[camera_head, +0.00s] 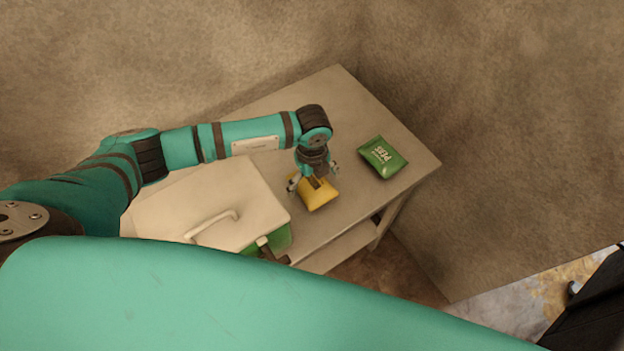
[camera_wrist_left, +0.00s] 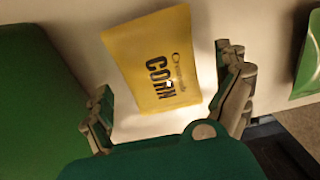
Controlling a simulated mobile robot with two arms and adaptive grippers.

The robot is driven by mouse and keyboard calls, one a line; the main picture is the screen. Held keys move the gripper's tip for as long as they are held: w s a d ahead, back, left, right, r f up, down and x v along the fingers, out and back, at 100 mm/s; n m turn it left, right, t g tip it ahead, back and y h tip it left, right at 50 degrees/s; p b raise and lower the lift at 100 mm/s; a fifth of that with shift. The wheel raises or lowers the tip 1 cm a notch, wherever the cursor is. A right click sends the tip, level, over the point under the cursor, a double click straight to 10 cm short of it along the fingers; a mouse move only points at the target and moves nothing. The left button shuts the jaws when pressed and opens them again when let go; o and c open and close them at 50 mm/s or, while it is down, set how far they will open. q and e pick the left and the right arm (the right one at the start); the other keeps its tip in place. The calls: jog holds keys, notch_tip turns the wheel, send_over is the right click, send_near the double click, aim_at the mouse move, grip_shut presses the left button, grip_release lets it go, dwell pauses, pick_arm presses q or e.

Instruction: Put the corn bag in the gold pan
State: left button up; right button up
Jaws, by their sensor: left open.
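The yellow corn bag (camera_head: 318,197) lies on the table below my left gripper (camera_head: 314,180) in the head view. In the left wrist view the corn bag (camera_wrist_left: 158,62) shows its "CORN" print and lies between and beyond the two open fingers of my left gripper (camera_wrist_left: 168,98). The fingers stand on either side of the bag; whether they touch it I cannot tell. No gold pan shows in either view. My right gripper is not in view.
A green peas bag (camera_head: 383,157) lies to the right on the table (camera_head: 345,100). A green box with a white handled lid (camera_head: 215,205) stands left of the corn bag. Walls close off the back and right. The table's front edge is close to the corn bag.

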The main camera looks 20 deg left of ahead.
pick_arm(q)
jog(key=shift+f, duration=0.8)
jog(key=c, duration=1.2)
jog(key=shift+c, duration=0.6)
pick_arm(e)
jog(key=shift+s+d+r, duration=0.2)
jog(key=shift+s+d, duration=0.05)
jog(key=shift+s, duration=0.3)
pick_arm(q)
jog(key=shift+r, duration=0.1)
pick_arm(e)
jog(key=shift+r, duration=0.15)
